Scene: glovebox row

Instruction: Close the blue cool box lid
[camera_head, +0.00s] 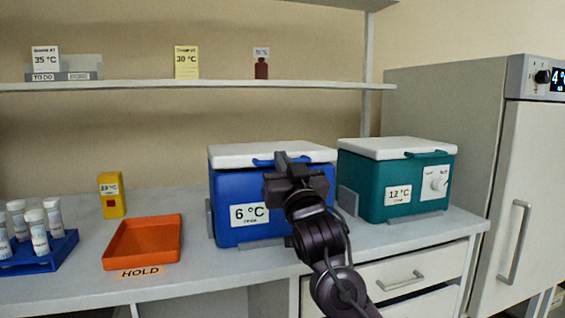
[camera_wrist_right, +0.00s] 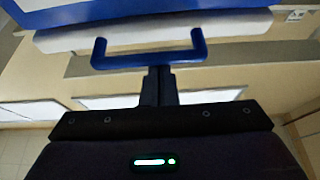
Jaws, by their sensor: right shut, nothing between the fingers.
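The blue cool box (camera_head: 222,190) stands on the bench in the middle of the head view, with a 6 °C label on its front. Its white lid (camera_head: 235,154) lies flat across the top, and I see no clear gap under it. A blue handle (camera_head: 262,162) sits at the lid's front edge; it also shows in the right wrist view (camera_wrist_right: 125,62). My right gripper (camera_head: 282,158) is shut and empty, its fingertips at the handle, partly hiding it and the box front. In the wrist view the fingers (camera_wrist_right: 159,72) point at the handle's middle; contact is unclear. My left gripper is out of view.
A teal cool box (camera_head: 375,185) with a white lid stands close on the right. An orange tray (camera_head: 145,240), a yellow device (camera_head: 112,195) and a blue tube rack (camera_head: 45,255) are at left. A shelf (camera_head: 200,86) runs above; a tall cabinet (camera_head: 530,170) stands right.

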